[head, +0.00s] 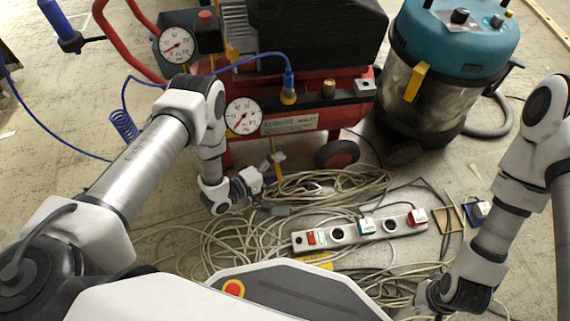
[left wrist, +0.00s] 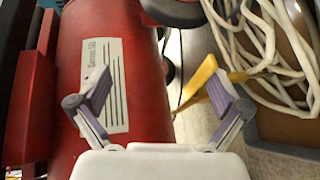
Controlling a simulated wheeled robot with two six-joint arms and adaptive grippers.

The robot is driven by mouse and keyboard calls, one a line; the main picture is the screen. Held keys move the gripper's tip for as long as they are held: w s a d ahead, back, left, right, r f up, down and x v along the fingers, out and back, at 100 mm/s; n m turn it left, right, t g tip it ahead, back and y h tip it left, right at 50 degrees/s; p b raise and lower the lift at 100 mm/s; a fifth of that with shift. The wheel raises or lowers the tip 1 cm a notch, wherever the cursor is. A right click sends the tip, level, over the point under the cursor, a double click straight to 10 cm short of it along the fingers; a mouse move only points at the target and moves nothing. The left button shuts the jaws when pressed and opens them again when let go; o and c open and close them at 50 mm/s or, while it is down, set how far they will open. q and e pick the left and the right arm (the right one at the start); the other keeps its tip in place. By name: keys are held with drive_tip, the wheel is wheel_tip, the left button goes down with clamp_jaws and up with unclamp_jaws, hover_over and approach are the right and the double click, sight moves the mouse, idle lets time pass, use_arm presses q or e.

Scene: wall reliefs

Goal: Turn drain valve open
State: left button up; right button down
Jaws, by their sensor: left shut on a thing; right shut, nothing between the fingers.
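The red compressor tank (head: 300,135) stands in the upper middle of the head view. A yellow valve handle (head: 273,147) hangs below it; it also shows in the left wrist view (left wrist: 197,80) beside the red tank (left wrist: 140,75). My left gripper (head: 272,172) is at this handle, under the tank. In the left wrist view its fingers (left wrist: 160,98) stand apart, and the handle lies against the right-hand finger, which hides part of it. The valve body is not clear. My right gripper (head: 428,300) is low at the right, shut and empty, above the cables.
Tangled pale cables (head: 325,187) and a power strip (head: 360,229) lie on the floor just below the tank. A black wheel (head: 337,154) is close to my left gripper's right. A teal vacuum (head: 455,50) stands at the back right. Open floor lies at the left.

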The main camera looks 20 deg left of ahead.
use_arm(q)
drive_tip(key=shift+a+r, duration=0.7)
drive_tip(key=shift+a, duration=0.05)
drive_tip(key=shift+s+a+r, duration=0.3)
drive_tip(key=shift+s+a, duration=0.15)
drive_tip(key=shift+a, duration=0.25)
drive_tip(key=c, duration=0.8)
drive_tip(key=shift+s+a+f+p, duration=0.15)
drive_tip(key=shift+s+a+f, duration=0.05)
drive_tip(key=shift+s+a, duration=0.25)
drive_tip(key=shift+s+a+f+p, duration=0.2)
drive_tip(key=shift+s+a, duration=0.1)
drive_tip(key=shift+a, duration=0.2)
use_arm(e)
drive_tip(key=shift+r, duration=0.65)
